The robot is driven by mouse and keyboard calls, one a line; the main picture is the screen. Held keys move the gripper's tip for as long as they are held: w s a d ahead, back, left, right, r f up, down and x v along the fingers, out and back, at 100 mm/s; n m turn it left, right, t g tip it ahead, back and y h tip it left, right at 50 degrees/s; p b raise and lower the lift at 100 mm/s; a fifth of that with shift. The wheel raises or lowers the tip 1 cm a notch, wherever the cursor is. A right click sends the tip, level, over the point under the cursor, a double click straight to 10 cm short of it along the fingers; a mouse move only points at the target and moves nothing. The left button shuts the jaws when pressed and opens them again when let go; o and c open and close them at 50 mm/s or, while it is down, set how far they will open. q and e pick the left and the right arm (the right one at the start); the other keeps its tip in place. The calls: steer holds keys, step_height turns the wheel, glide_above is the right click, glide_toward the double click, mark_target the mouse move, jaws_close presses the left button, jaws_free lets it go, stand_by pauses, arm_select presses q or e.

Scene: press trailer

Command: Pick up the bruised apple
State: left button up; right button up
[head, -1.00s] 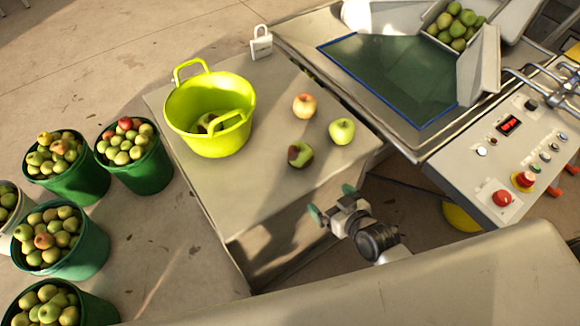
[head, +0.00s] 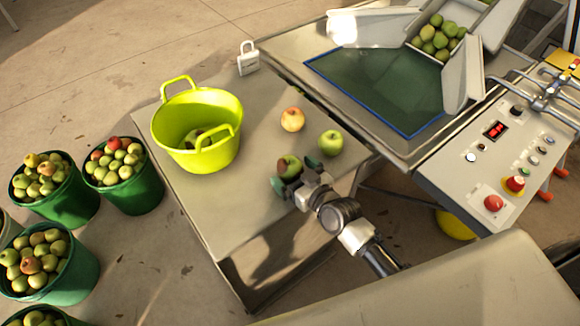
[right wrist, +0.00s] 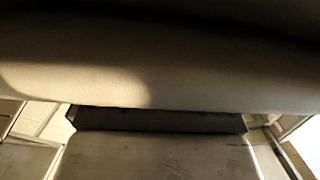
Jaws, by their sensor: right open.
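The bruised apple (head: 289,164), green with a dark brown patch, sits near the front of the grey table in the head view. My right gripper (head: 297,173) is at the apple, its jaws open with one green-tipped finger to either side of the fruit's near part. The gripper hides part of the apple, and I cannot tell whether a finger touches it. The right wrist view shows no clear apple or fingers. My left gripper is not in view.
A yellow-orange apple (head: 292,119) and a green apple (head: 331,143) stand close behind. A lime tub (head: 197,160) with brownish-green fruit is on the left of the table (head: 235,215). A white padlock-shaped object (head: 248,62) stands at the back. The control panel (head: 480,170) is to the right.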

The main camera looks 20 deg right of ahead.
mark_target(292, 162)
steer(key=shift+x, duration=0.95)
steer(key=shift+s, duration=0.1)
steer(key=shift+c, duration=0.3)
steer(key=c, duration=1)
steer(key=shift+o, duration=0.2)
steer(key=shift+r, duration=0.1)
steer(key=shift+r, duration=0.45)
steer(key=r, duration=0.3)
steer(key=shift+s+d+r+p, duration=0.2)
steer(key=shift+s+r+p, duration=0.05)
steer(key=shift+p, duration=0.15)
steer(key=s+d+r, duration=0.2)
steer(key=s, duration=0.1)
steer(key=s+d+r, duration=0.4)
steer(key=s, duration=0.1)
steer(key=shift+s+d+r, duration=0.25)
steer(key=shift+s+d, duration=0.1)
steer(key=shift+s, duration=0.05)
